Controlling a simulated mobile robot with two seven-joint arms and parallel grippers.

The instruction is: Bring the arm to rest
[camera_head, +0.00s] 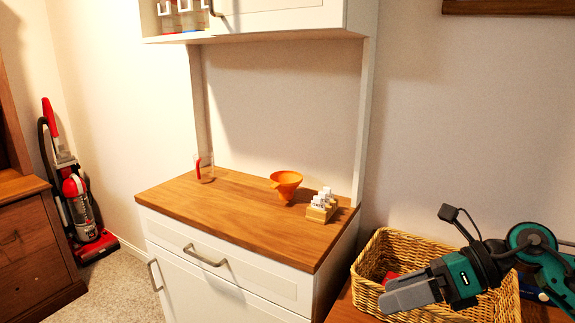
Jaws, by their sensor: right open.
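My right arm comes in from the right edge, with its teal and black wrist above a wicker basket (372,262). My right gripper (388,298) points left and lies across the front of the basket in the picture. Its grey fingers overlap from this angle, and I see nothing held between them. The gap between the fingers is hard to make out. My left gripper is not in view.
A white hutch with a wooden counter (235,205) stands left of the basket. On it are a clear container (206,168), an orange funnel (286,184) and a small rack of white-topped jars (322,206). A red vacuum cleaner (76,195) stands far left.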

